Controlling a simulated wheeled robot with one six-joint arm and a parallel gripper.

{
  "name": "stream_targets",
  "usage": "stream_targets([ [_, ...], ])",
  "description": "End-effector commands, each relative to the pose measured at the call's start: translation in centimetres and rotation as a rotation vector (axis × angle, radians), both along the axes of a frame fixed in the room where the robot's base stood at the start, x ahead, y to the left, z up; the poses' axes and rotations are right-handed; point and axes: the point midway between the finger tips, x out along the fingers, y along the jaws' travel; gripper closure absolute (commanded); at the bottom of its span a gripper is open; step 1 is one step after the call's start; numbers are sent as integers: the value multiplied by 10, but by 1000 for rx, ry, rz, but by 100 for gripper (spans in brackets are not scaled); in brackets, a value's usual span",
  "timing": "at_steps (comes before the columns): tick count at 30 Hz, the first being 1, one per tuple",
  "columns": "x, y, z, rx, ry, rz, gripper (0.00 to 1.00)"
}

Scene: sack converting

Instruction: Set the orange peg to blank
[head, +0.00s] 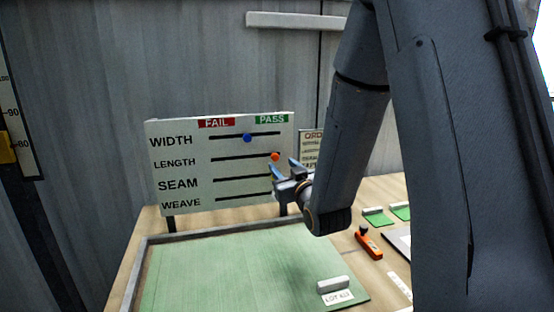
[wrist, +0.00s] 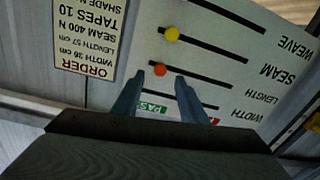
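The orange peg (head: 276,156) sits on the LENGTH slot of the white board (head: 180,155), near the right end, on the side of the green PASS label (head: 271,119). In the wrist view, which is upside down, the orange peg (wrist: 159,70) appears between my fingertips. My gripper (head: 284,168) is open, with its two fingers (wrist: 160,75) apart and nothing visibly held. In the head view the fingertips are just below and right of the peg; contact cannot be told.
A blue peg (head: 247,138) sits mid-slot on the WIDTH row. A yellow peg (wrist: 172,34) is on the SEAM slot, hidden by my gripper in the head view. An order card (wrist: 90,38) hangs beside the board. A green mat (head: 230,265) lies in front.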

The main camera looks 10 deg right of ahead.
Motion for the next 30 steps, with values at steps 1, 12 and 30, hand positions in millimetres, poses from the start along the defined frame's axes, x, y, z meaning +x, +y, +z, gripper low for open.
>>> stream_targets([
  [1,7,1,1,0,0,1,61],
  [12,58,5,1,1,1,0,61],
  [30,66,5,0,1,2,0,95],
])
